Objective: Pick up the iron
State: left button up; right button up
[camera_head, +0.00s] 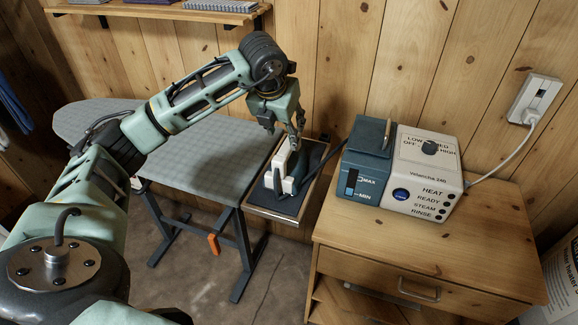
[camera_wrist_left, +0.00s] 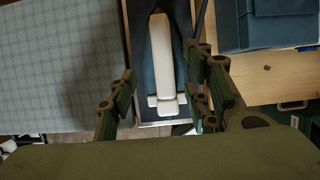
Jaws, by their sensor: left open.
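The iron (camera_head: 287,172) has a white handle and a dark blue-grey body. It rests on the dark pad of a small iron rest (camera_head: 262,205) at the right end of the ironing board. My left gripper (camera_head: 285,132) reaches down over the iron from above, and its fingers partly hide it in the head view. In the left wrist view the iron's white handle (camera_wrist_left: 162,60) lies ahead, between the two open fingers (camera_wrist_left: 165,100). The fingers look apart from the handle. My right gripper is not in view.
The grey checked ironing board (camera_head: 215,125) stands left of the iron. A steam station (camera_head: 400,170) with a blue tank sits on a wooden cabinet (camera_head: 430,235) to the right. A shelf (camera_head: 160,10) hangs above. A cord runs to a wall socket (camera_head: 535,98).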

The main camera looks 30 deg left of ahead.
aim_at(291, 154)
pick_arm(q)
jog(key=p+x, duration=0.1)
jog(key=x, duration=0.2)
jog(key=p+x, duration=0.1)
jog(key=x, duration=0.2)
jog(key=shift+w+d+f+p, duration=0.1)
jog(key=shift+w+f+p, duration=0.1)
jog(key=shift+w+p, duration=0.15)
jog(key=shift+w+f, duration=0.2)
jog(key=shift+f, duration=0.2)
jog(key=shift+f+b, duration=0.25)
jog(key=shift+b, duration=0.2)
grip_shut()
dwell(0.5)
jog(key=shift+r, duration=0.1)
